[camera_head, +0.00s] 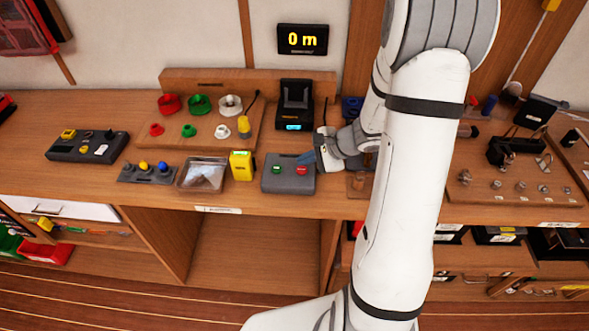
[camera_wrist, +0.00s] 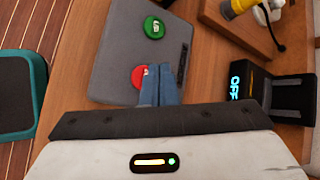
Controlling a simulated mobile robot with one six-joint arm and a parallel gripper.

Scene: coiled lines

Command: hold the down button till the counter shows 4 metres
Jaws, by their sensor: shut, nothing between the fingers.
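The counter display (camera_head: 302,39) on the wall reads "0 m" in yellow. A grey button box (camera_head: 289,184) lies on the bench with a green button (camera_head: 278,170) and a red button (camera_head: 301,170). In the wrist view the green button (camera_wrist: 154,27) and the red button (camera_wrist: 138,77) carry small white marks, too small to read. My gripper (camera_head: 306,157) is shut and empty at the box's back right. In the wrist view its blue fingertips (camera_wrist: 160,72) are close beside the red button and overlap its edge. I cannot tell whether they touch it.
A black device (camera_head: 294,104) with a lit blue screen stands behind the box; its screen (camera_wrist: 235,87) reads "OFF" in the wrist view. A yellow box (camera_head: 242,166) and a clear-lidded tray (camera_head: 202,174) stand to the left. The bench front edge is close.

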